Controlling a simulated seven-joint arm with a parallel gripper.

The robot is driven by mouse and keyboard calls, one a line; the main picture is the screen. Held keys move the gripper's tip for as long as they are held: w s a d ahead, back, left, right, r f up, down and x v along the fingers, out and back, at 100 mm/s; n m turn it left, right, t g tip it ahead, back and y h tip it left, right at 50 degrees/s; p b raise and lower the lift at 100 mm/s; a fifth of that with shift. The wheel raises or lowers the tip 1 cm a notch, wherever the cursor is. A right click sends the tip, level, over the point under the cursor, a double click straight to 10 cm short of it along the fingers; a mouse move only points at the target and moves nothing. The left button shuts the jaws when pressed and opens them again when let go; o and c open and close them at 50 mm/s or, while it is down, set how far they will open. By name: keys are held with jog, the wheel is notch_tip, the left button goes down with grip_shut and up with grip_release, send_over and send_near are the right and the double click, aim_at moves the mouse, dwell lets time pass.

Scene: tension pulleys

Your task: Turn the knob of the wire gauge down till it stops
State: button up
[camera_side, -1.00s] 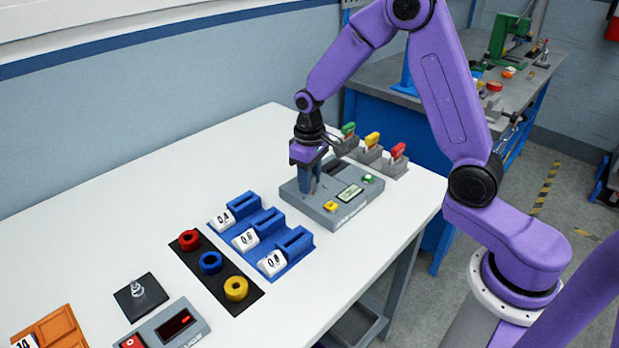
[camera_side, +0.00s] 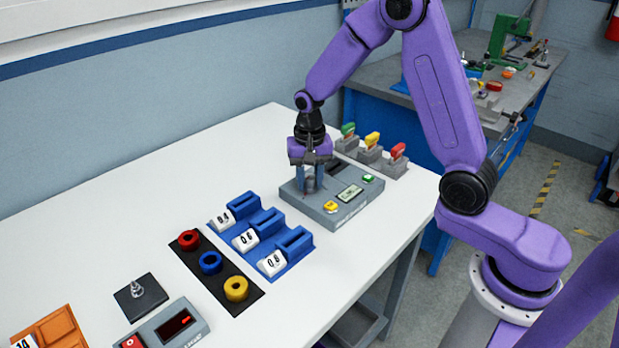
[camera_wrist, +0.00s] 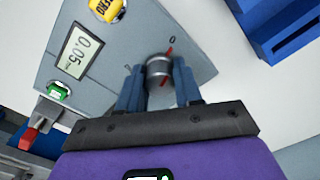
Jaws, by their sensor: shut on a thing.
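The wire gauge (camera_side: 345,208) is a grey box on the white table, with a display, a yellow ZERO button and a green button on its top. In the wrist view its display (camera_wrist: 79,50) reads 0.05. Its knob (camera_wrist: 158,68) is a grey cylinder with a red pointer line, standing near one end of the box; a "0" mark is printed close by. My gripper (camera_wrist: 159,86) points down over the box with its blue fingers on either side of the knob, shut on it. In the side view the fingers (camera_side: 311,182) mostly hide the knob.
Blue slotted holders (camera_side: 268,225) labelled 0.4, 0.6 and 0.8 stand just left of the gauge. Red, blue and yellow spools sit on a black strip (camera_side: 217,270). Green, yellow and red-handled pieces in grey stands (camera_side: 370,155) are close behind. The table's back left is clear.

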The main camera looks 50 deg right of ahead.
aim_at(310, 176)
jog(key=shift+m, duration=0.6)
jog(key=o, duration=1)
jog(key=shift+o, duration=0.2)
notch_tip(310, 176, up, 18)
jog(key=shift+f, duration=0.25)
